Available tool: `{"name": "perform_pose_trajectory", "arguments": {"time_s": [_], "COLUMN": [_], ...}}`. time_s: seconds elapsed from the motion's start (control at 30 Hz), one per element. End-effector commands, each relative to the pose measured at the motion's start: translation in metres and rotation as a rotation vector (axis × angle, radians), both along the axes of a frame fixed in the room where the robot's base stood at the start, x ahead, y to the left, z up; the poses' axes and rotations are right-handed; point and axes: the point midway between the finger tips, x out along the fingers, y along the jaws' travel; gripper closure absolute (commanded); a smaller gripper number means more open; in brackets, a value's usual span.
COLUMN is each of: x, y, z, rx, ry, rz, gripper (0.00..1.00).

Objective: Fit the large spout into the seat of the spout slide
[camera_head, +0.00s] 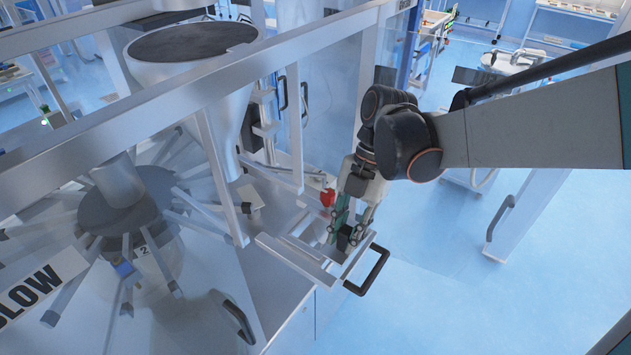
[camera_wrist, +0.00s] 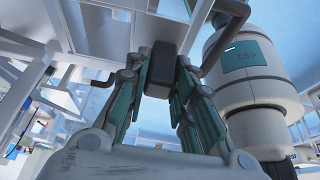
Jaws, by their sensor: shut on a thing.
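My gripper (camera_head: 346,232) points down over the spout slide (camera_head: 287,254), a pale metal frame with a black handle (camera_head: 369,271) at its right end. Its green-sided fingers are shut on a dark block, the visible part of the large spout (camera_head: 343,242). In the wrist view the dark block of the large spout (camera_wrist: 160,68) stands between the fingertips. The fingers and frame hide the lower part of the spout and the seat. I cannot tell whether the spout touches the seat.
A red knob (camera_head: 327,197) is close to the left of my gripper. A metal hopper (camera_head: 195,75) and a carousel with many arms (camera_head: 125,205) fill the left. Open floor (camera_head: 450,290) lies to the right.

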Motion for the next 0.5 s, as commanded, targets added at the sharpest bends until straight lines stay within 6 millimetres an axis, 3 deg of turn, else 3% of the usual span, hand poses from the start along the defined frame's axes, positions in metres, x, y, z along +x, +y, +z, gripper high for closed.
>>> {"name": "perform_pose_trajectory", "arguments": {"time_s": [0.07, 0.1, 0.17, 0.5], "x": [0.0006, 0.0006, 0.0006, 0.0008], "y": [0.0003, 0.0003, 0.0003, 0.0001], "z": [-0.0025, -0.0015, -0.0013, -0.0010], "rx": [0.000, 0.000, 0.000, 0.000], "ry": [0.000, 0.000, 0.000, 0.000], "rz": [0.001, 0.001, 0.001, 0.000], "gripper": [1.00, 0.68, 0.54, 0.53]}}
